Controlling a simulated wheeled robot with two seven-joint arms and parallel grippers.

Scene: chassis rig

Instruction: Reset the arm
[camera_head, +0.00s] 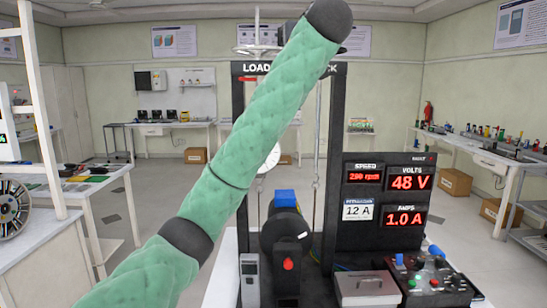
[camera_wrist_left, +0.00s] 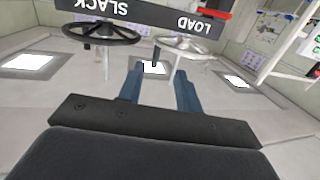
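My left arm (camera_head: 250,125), in a green sleeve, rises from the lower left of the head view to a dark joint at the top, crossing in front of the rig. My left gripper (camera_wrist_left: 159,71) shows in the left wrist view with two blue fingers apart and nothing seen between them. In that view the rig's LOAD/SLACK beam (camera_wrist_left: 150,12) appears upside down, with a black handwheel (camera_wrist_left: 102,34) and a pale handwheel (camera_wrist_left: 184,45) beyond the fingers. The gripper's fingers cannot be made out in the head view. My right arm and gripper are not in view.
The black rig frame (camera_head: 335,150) stands ahead. A display panel (camera_head: 388,195) reads 48 V and 1.0 A. A grey box (camera_head: 366,288) and a control box with buttons (camera_head: 433,283) sit at the front right. A white bench (camera_head: 120,185) stands left; floor between benches is open.

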